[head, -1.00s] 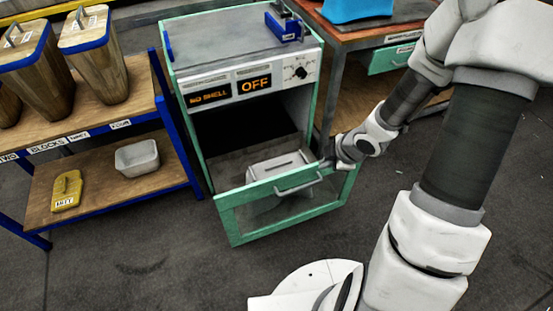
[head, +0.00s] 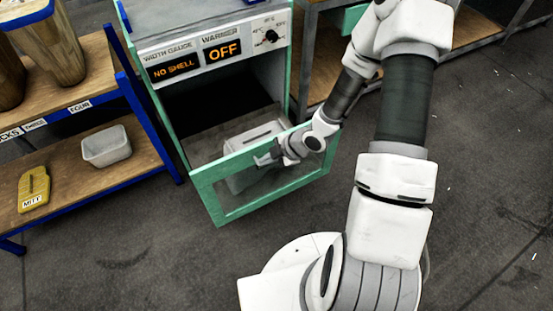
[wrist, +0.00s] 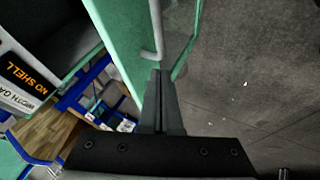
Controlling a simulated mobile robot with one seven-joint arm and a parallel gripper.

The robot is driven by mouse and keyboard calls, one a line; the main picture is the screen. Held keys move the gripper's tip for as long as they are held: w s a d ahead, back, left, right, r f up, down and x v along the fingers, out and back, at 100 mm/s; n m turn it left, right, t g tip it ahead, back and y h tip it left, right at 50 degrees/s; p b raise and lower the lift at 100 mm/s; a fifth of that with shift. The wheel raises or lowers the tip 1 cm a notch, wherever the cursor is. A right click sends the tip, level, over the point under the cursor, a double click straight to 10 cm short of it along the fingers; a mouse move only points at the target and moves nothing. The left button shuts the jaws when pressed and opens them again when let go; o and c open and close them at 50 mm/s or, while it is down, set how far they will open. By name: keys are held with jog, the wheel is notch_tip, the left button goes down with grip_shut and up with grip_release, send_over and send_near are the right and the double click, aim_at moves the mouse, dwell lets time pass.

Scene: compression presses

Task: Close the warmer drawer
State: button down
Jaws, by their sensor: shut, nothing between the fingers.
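The warmer drawer (head: 205,189) stands pulled out of the warmer (head: 215,60), with a green-framed front and a glass pane. A grey metal box sits inside it (head: 243,141). In the wrist view the drawer's green front (wrist: 122,32) runs up beside its grey bar handle (wrist: 157,35). My gripper (head: 262,158) is at the outer side of the drawer front, by the handle, which it mostly hides in the head view. In the wrist view the shut, empty fingertips (wrist: 161,73) are close to the handle's end; I cannot tell whether they touch it.
A blue-framed wooden shelf (head: 80,158) stands close on the left, with a metal tin (head: 107,148) and a yellow mitt block (head: 34,190). The warmer's displays read "NO SHELL" and "OFF". The floor in front and to the right is open.

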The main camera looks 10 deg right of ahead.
aim_at(251, 154)
jog(key=w, duration=0.2)
jog(key=shift+w+a+p, duration=0.3)
jog(key=shift+w+a, duration=0.2)
jog(key=shift+w, duration=0.45)
